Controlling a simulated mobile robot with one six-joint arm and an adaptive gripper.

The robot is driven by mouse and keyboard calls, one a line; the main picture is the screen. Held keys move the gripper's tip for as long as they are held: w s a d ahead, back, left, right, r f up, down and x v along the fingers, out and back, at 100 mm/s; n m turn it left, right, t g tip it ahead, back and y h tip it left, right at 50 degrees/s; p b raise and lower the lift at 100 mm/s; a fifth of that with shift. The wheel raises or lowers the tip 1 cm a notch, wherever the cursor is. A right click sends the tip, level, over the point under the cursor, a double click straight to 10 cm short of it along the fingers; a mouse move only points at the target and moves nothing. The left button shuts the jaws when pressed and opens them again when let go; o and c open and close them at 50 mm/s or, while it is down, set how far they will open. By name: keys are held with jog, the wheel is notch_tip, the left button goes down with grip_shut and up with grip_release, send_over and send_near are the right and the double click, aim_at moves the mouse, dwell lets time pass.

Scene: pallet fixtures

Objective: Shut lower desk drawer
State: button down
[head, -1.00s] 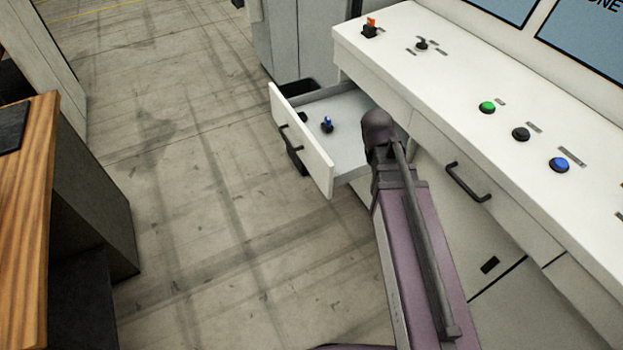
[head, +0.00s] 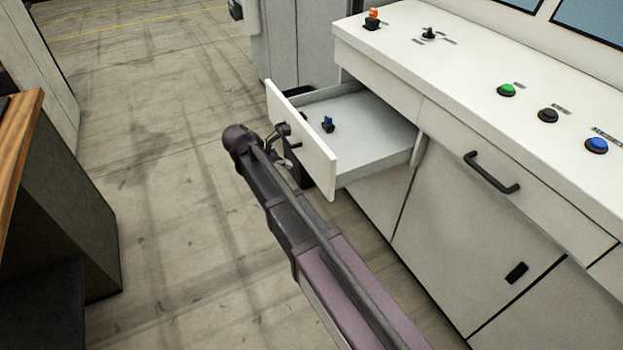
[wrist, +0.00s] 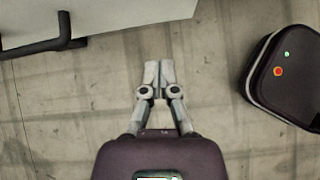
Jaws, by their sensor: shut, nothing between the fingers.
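The open drawer (head: 372,142) sticks out from the left end of the white desk (head: 450,75), below the desk's top. Its white front panel (head: 315,150) faces left and carries a dark bar handle, partly hidden by my arm. A small blue-and-black switch-like item (head: 328,123) stands inside the drawer. My gripper (wrist: 158,72) is shut and empty over the floor, on the outer side of the drawer front. In the wrist view the drawer front (wrist: 140,12) and its handle (wrist: 40,48) lie at the top left, apart from the fingertips. In the head view my arm mostly hides the fingers.
A closed drawer with a dark handle (head: 490,172) is to the right. The desktop bears a green button (head: 506,90), a blue button (head: 597,146) and an orange switch (head: 372,18). A wooden-topped table (head: 22,150) stands at left. Open floor (head: 160,170) lies between.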

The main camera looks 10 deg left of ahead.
aim_at(318, 172)
jog(key=shift+a+f+n, duration=0.25)
jog(key=shift+a+n, duration=0.35)
jog(key=shift+a, duration=0.6)
jog(key=shift+d+f+b, duration=0.1)
jog(key=shift+b, duration=0.2)
jog(key=b+x, duration=0.2)
jog(key=x, duration=0.2)
jog(key=d+r+b+x, duration=0.1)
jog(key=b+x, duration=0.1)
jog(key=x, duration=0.1)
jog(key=w+b+x, duration=0.1)
jog(key=b+x, duration=0.2)
jog(key=x, duration=0.1)
jog(key=shift+w+d+r, duration=0.1)
jog(key=shift+w+d, duration=0.1)
jog(key=shift+d, duration=0.15)
jog(key=shift+w+d, duration=0.4)
jog(key=shift+d, duration=0.15)
